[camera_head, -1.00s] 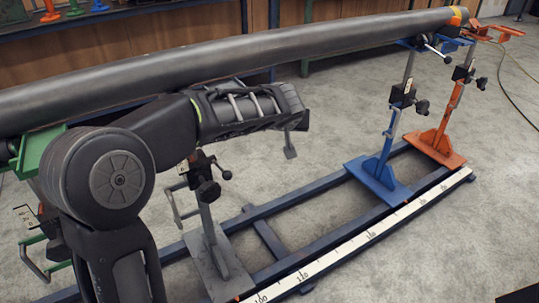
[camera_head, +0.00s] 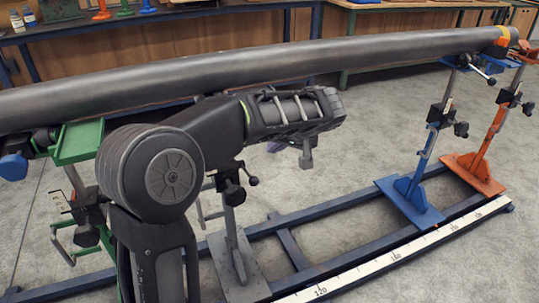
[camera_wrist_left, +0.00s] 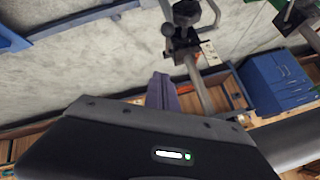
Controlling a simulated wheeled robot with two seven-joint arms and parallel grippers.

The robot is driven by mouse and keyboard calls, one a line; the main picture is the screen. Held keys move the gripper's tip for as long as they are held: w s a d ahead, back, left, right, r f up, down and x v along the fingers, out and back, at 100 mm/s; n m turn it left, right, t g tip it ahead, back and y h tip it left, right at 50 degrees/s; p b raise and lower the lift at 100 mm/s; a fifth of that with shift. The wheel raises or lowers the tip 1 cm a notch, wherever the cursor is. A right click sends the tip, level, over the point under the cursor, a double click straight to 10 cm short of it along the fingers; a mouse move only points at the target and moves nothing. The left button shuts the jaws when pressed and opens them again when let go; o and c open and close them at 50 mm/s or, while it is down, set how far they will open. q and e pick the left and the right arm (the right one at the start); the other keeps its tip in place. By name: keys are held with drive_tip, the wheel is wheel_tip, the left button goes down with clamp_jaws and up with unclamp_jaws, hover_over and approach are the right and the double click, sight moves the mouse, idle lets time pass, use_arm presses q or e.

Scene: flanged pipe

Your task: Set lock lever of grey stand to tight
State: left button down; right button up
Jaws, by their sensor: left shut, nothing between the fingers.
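The grey stand (camera_head: 235,258) stands on the blue floor frame under the pipe, its upper part hidden behind my left arm. Its black clamp block (camera_head: 229,175) has a small ball-ended lever (camera_head: 252,180) sticking out to the right and a dark knob below. My left gripper (camera_head: 306,157) is shut and empty, pointing down above and to the right of the lever, apart from it. In the left wrist view, the shut fingers (camera_wrist_left: 163,92) lie below the stand's clamp (camera_wrist_left: 183,38), with the ball end (camera_wrist_left: 167,29) beside it. My right gripper is out of view.
The long dark pipe (camera_head: 330,62) runs across above my arm. A green stand (camera_head: 82,142) is at the left; blue (camera_head: 412,200) and orange (camera_head: 480,165) stands are at the right. A white scale strip (camera_head: 390,255) lines the frame. Floor between grey and blue stands is clear.

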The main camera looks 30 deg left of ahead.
use_arm(q)
drive_tip(key=b, duration=0.2)
approach(247, 173)
drive_tip(key=w+a, duration=0.1)
drive_tip(key=w, duration=0.3)
drive_tip(key=s+f, duration=0.2)
drive_tip(key=shift+s+d+f, duration=0.2)
drive_tip(key=shift+s, duration=0.05)
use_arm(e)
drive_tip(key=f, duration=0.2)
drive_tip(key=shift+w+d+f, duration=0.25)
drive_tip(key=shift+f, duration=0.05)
